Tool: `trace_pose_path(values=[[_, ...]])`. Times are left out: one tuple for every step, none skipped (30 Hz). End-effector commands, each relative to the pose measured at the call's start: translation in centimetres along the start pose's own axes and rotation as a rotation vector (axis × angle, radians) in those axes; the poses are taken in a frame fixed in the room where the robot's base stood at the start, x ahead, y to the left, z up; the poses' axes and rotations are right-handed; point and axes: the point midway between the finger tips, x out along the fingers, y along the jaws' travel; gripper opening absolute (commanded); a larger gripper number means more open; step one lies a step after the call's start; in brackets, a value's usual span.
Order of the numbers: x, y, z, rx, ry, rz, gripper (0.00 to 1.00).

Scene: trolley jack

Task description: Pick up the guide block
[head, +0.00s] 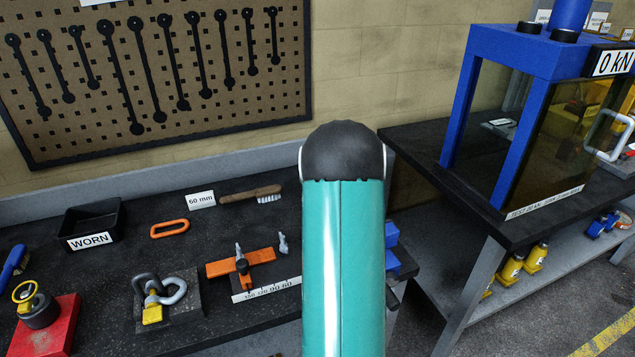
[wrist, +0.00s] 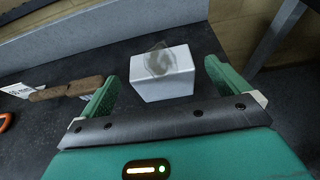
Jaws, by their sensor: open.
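A pale, white-grey block (wrist: 166,86), which I take for the guide block, stands on the dark bench top in the wrist view. A blurred, see-through grey patch shows on its upper face. My gripper (wrist: 162,74) is open, with one green finger to the left of the block and one to the right. A gap shows on each side, and nothing is gripped. I cannot tell how far down the fingers reach beside the block. In the head view my arm hides both the block and my gripper.
A wooden-handled brush (head: 250,194) lies left of my arm by the 60 mm card (head: 201,199). An orange slotted link (head: 169,228), an orange cross-shaped tool (head: 240,262) and shackles (head: 158,293) lie nearer. A WORN bin (head: 91,225) stands left. A blue press frame (head: 520,110) stands right.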

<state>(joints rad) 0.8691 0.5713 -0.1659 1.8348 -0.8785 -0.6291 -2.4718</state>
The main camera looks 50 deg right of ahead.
Motion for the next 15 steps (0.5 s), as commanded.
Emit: trace_pose_path(values=[[1.0, -0.1, -0.2, 0.001, 0.002, 0.001, 1.00], [1.4, -0.1, -0.3, 0.002, 0.003, 0.001, 1.00], [2.1, -0.1, -0.2, 0.001, 0.001, 0.002, 1.00], [2.5, -0.1, -0.2, 0.001, 0.001, 0.002, 1.00], [2.8, -0.1, -0.1, 0.001, 0.001, 0.001, 1.00], [3.2, -0.1, -0.1, 0.001, 0.002, 0.001, 1.00], [3.4, -0.1, -0.1, 0.001, 0.001, 0.000, 1.00], [3.5, -0.1, -0.1, 0.001, 0.001, 0.000, 1.00], [3.6, -0.1, 0.0, 0.001, 0.001, 0.001, 1.00], [3.6, -0.1, 0.0, 0.001, 0.001, 0.001, 1.00], [3.6, -0.1, 0.0, 0.001, 0.001, 0.001, 1.00], [3.7, -0.1, 0.0, 0.001, 0.001, 0.001, 1.00], [3.7, -0.1, 0.0, 0.001, 0.001, 0.001, 1.00], [3.7, -0.2, 0.0, 0.001, 0.001, 0.001, 1.00], [3.7, -0.2, 0.0, 0.001, 0.001, 0.001, 0.94]])
